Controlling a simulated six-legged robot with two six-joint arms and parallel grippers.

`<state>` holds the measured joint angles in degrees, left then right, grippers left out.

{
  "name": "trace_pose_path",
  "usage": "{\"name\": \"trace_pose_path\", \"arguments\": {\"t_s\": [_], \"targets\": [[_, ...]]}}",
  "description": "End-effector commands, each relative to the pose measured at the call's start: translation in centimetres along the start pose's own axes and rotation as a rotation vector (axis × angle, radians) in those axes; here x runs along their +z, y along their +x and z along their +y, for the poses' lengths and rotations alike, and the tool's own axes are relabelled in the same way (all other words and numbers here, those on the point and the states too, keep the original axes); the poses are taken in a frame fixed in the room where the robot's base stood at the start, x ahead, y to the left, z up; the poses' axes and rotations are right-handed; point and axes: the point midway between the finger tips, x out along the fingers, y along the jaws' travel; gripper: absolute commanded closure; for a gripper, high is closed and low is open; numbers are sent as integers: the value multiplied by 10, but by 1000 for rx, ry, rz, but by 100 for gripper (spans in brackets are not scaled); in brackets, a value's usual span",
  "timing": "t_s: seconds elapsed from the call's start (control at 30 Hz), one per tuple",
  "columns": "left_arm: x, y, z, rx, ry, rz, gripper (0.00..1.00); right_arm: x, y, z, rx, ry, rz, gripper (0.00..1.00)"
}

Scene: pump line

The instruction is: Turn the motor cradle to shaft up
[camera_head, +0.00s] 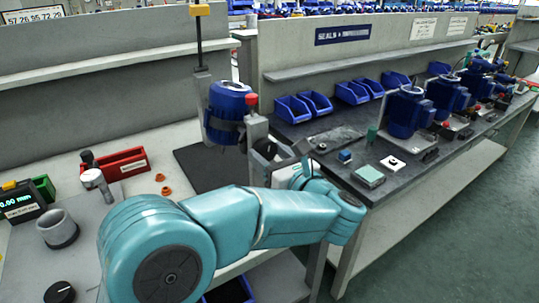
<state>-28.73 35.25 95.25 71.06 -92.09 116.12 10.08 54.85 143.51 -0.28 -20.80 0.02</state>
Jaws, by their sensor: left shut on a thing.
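The motor cradle (257,130) is a grey bracket with a red knob at its upper right side. It holds a blue motor (226,106), a cylinder standing roughly upright with a pale round end facing up. My left arm reaches in from the lower left, bends at the right, and comes back toward the cradle. My left gripper (268,149) is at the cradle's right side, below the red knob, and is shut on it. The fingertips are partly hidden, so the exact spot of contact is unclear. My right gripper is not in view.
A red bin (122,164), orange caps (165,191) and a grey cup (58,229) are on the left bench. A dark mat (205,168) lies behind the arm. The right bench holds blue bins (292,109), more blue motors (404,115) and a green block (369,175).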

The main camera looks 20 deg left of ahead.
Motion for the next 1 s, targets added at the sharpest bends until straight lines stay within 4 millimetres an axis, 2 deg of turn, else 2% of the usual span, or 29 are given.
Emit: {"name": "trace_pose_path", "arguments": {"t_s": [0.27,0.5,1.0], "targets": [[-2,1,0,-1,109,-1,96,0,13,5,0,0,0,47],[-2,1,0,-2,289,-1,96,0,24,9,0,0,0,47],[1,1,0,-1,570,-2,96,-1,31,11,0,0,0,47]]}}
